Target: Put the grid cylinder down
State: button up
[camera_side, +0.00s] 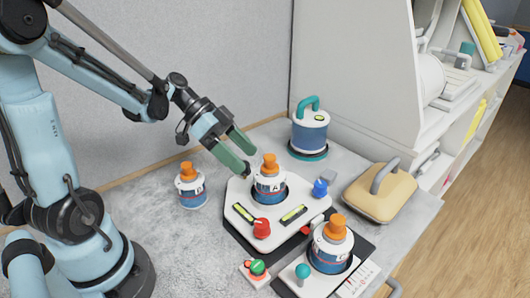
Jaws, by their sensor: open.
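Three blue-and-white cylinders with orange caps are in view, and I cannot tell which one is the grid cylinder. One cylinder (268,187), marked A, stands upright in the round recess of a white station (240,208). A second cylinder (191,190) stands upright on the grey table to the left. A third cylinder (330,252) sits in a holder at the front right. My gripper (242,156) is open and empty. Its green fingers are above and left of the middle cylinder's cap, apart from it as far as I can see.
A blue-and-white canister (309,130) with a teal handle stands behind. The station carries a red knob (262,228) and a blue knob (320,188). A tan block (380,193) with a grey handle is at right. A green button (257,267) is in front.

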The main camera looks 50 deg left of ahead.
jog(key=s+n+t+y, duration=0.1)
jog(key=n+y, duration=0.2)
jog(key=s+d+r+n+t+y, duration=0.1)
jog(key=n+y, duration=0.2)
jog(key=s+d+r+n+t+y, duration=0.1)
jog(key=n+y, duration=0.2)
jog(key=shift+s+d, duration=0.25)
